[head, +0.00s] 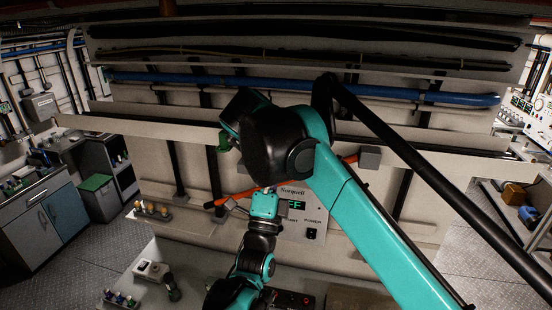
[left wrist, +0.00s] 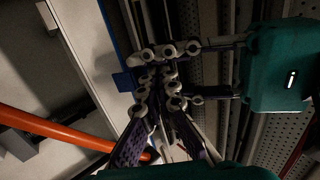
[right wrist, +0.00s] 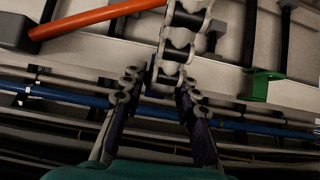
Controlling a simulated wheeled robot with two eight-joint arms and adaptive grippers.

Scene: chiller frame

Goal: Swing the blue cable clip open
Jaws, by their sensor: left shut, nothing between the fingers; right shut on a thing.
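A blue tab (left wrist: 124,82), which looks like part of the blue cable clip, shows beside the fingertips in the left wrist view. In the head view my right arm's black and teal elbow covers that area. My left gripper (left wrist: 158,72) is shut and empty, close to the blue tab. The teal body of my right gripper (left wrist: 284,65) is at the right of that view, its fingers reaching across towards the tab. My right gripper (right wrist: 160,82) is closed in its own view; the exact contact is hidden. My left gripper's linkage (right wrist: 183,40) overlaps its tips.
A green clip (head: 224,142) sits on the pale rail, left of my elbow. An orange bar (head: 232,195) crosses below, ending at a grey block (head: 370,157). A blue pipe (head: 400,92) runs above. A Norquell box (head: 312,222) is below. The grippers are crowded together.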

